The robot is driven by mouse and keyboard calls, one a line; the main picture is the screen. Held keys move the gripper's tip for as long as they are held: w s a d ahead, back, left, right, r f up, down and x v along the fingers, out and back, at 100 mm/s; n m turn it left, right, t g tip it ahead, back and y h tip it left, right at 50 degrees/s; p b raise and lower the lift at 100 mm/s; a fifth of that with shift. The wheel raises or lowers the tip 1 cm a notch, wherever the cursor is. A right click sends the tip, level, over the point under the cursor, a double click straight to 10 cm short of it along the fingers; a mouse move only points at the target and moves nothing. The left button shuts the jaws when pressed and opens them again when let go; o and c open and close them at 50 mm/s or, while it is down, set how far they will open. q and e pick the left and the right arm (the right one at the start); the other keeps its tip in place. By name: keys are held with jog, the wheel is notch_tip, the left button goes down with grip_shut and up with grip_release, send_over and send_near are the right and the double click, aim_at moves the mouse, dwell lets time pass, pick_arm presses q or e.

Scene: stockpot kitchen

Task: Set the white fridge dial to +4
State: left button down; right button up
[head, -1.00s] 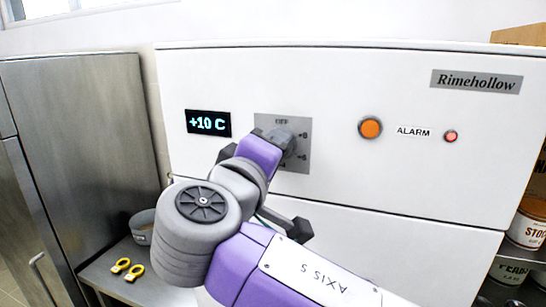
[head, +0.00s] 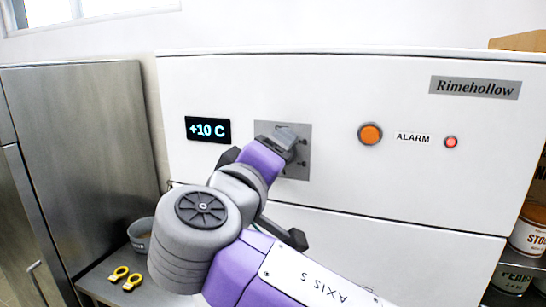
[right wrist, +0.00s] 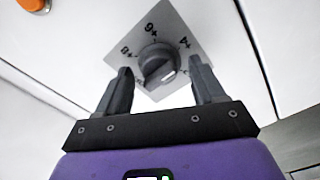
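The white fridge (head: 345,90) has a grey dial plate (head: 299,168) on its front, partly hidden behind my right gripper (head: 284,140) in the head view. The right wrist view shows the dark round dial knob (right wrist: 155,60) on that plate, with the marks +8, +6 and +4 around it. A white pointer mark on the knob faces the lower right of that view, off the +4 mark. My right gripper (right wrist: 160,66) is open, with one finger on each side of the knob; contact cannot be told. The display (head: 208,128) reads +10 C. My left gripper is out of view.
An orange button (head: 370,134) and a red alarm light (head: 451,142) sit right of the dial. A steel cabinet (head: 85,150) stands at left. Cans (head: 527,235) stand at right.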

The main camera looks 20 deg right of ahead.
jog(key=v, duration=0.7)
jog(key=shift+s+a, duration=0.2)
jog(key=shift+s, duration=0.05)
dwell(0.3)
